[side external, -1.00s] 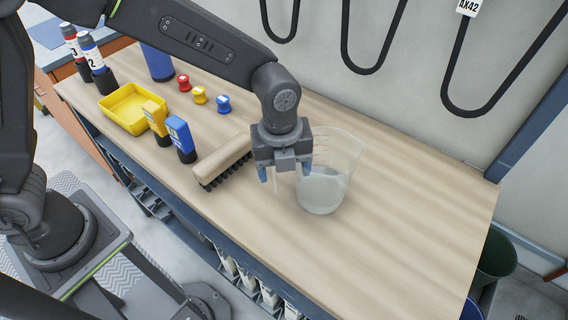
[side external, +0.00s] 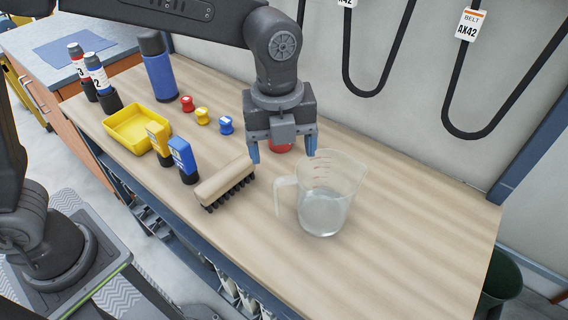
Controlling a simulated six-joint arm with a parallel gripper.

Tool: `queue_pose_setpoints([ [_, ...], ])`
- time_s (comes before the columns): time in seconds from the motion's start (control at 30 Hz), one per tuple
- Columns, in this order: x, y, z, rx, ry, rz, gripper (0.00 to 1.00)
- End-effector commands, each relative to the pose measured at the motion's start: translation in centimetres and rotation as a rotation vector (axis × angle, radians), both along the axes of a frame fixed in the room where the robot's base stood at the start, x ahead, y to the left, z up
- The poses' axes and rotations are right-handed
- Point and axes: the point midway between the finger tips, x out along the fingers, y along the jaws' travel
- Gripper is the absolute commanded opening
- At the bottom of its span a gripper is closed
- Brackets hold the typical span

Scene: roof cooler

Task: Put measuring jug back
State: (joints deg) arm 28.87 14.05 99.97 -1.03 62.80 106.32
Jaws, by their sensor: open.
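The clear measuring jug (side external: 326,205) stands upright on the wooden bench, right of the brush. Its handle (side external: 286,196) points left, and some liquid or a cloudy base shows in its lower part. My gripper (side external: 283,153) is open, with its blue fingertips pointing down. In the picture it is above and left of the jug, apart from it, with nothing held between its fingers. A red object (side external: 281,146) shows behind and between the fingers, mostly hidden by the gripper.
A brush (side external: 224,182) lies left of the jug. Blue (side external: 183,158) and yellow (side external: 158,138) handled tools, a yellow tray (side external: 135,128), small coloured knobs (side external: 203,116) and a blue flask (side external: 158,68) stand further left. Belts (side external: 465,80) hang on the wall. The bench's right part is clear.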

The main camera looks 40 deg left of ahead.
Motion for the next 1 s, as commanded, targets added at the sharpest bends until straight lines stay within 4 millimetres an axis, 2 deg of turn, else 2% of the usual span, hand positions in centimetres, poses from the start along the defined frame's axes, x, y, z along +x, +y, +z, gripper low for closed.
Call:
queue_pose_setpoints([
  [0.1,0.0,0.0,1.1,-0.001,-0.002,0.000,0.79],
  [0.33,-0.1,0.2,1.4,0.000,-0.001,0.008,0.79],
  [0.47,-0.5,1.9,2.5,-0.019,-0.022,0.140,0.79],
  [0.57,-1.4,4.8,4.0,-0.056,-0.056,0.392,0.79],
  [0.7,-4.1,9.9,5.9,-0.146,-0.109,0.873,0.79],
  [0.9,-8.8,15.8,6.4,-0.326,-0.163,1.562,0.79],
  [1.0,-10.9,17.7,5.9,-0.424,-0.176,1.853,0.79],
])
